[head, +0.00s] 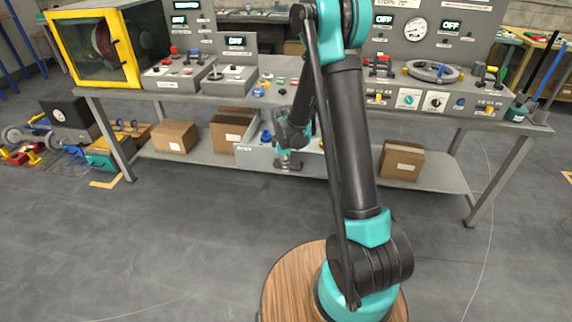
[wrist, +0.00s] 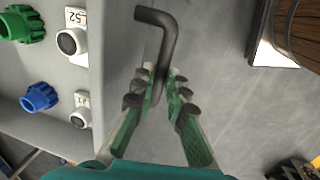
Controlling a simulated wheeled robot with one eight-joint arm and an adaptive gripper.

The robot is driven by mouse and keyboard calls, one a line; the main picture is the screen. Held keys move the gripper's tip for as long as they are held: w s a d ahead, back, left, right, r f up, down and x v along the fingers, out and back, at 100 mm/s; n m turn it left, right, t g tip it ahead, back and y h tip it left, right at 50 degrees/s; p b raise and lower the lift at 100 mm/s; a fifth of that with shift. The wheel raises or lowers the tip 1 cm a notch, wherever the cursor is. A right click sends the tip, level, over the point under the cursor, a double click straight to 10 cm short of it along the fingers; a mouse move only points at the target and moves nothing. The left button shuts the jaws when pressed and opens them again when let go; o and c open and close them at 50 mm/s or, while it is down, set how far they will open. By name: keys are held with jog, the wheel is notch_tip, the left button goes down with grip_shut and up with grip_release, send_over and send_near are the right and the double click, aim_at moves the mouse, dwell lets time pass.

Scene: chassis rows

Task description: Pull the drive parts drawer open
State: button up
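The drawer (head: 252,156) is a grey box under the bench, with a label partly legible on its front. It stands out with its inside showing. In the wrist view its grey rim (wrist: 96,70) runs down the left side. A dark bent handle bar (wrist: 168,42) is between the fingertips of my gripper (wrist: 162,82). The fingers close in on both sides of the bar and seem to touch it. In the head view my gripper (head: 287,160) is at the drawer's front, and my arm hides part of the drawer.
A blue knob (wrist: 39,97) and a green knob (wrist: 22,24) lie inside the drawer. Cardboard boxes (head: 174,135) (head: 401,160) stand on the lower shelf (head: 345,172). Several carts and parts stand at the left.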

jog(key=o, duration=0.4)
jog(key=shift+r, duration=0.15)
notch_tip(320, 180, up, 12)
jog(key=s, duration=0.2)
jog(key=shift+a+f, duration=0.2)
jog(key=shift+a, duration=0.1)
jog(key=shift+s, duration=0.15)
jog(key=s+d+m, duration=0.3)
jog(key=s+m, duration=0.2)
jog(key=s, duration=0.3)
jog(key=s+d+m+t, duration=0.1)
jog(key=s+d+m, duration=0.3)
jog(key=s, duration=0.4)
jog(key=s+d+m+t, duration=0.1)
jog(key=s+d+m, duration=0.3)
jog(key=s, duration=0.5)
jog(key=shift+d+f+m+y, duration=0.15)
jog(key=shift+f+m+y, duration=0.15)
jog(key=shift+m, duration=0.7)
